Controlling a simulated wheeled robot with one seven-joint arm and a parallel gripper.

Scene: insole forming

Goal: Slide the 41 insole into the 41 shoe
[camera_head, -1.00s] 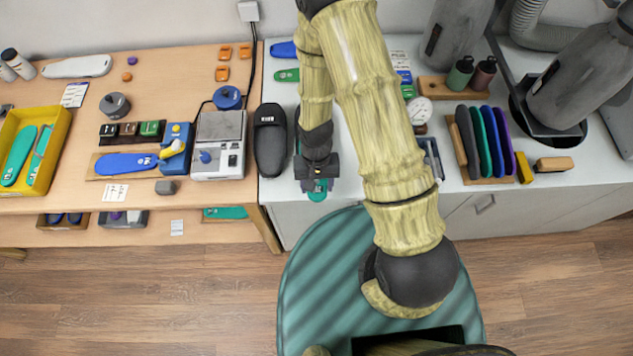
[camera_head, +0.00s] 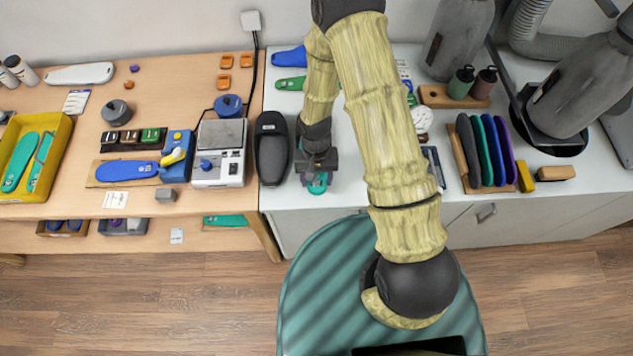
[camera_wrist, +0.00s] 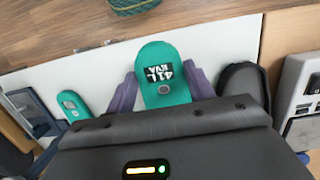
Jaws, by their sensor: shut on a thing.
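My gripper (camera_head: 317,176) is shut on a teal insole (camera_wrist: 166,75), with its purple-grey fingers on either side of it in the wrist view. The insole's rounded end sticks out and bears a dark label reading "41L KVA" and a grey round spot. In the head view only its teal end (camera_head: 317,184) shows; the gripper hides the rest. A black shoe (camera_head: 270,155) lies on the white counter just left of the gripper. In the wrist view the shoe (camera_wrist: 243,82) is to the right of the insole, apart from it. I cannot read a size on the shoe from here.
A scale (camera_head: 220,150) and a blue insole (camera_head: 127,171) are on the wooden table left of the shoe. A rack of coloured insoles (camera_head: 467,183) stands on the right of the counter. A small teal piece (camera_wrist: 72,103) lies left of the gripper in the wrist view.

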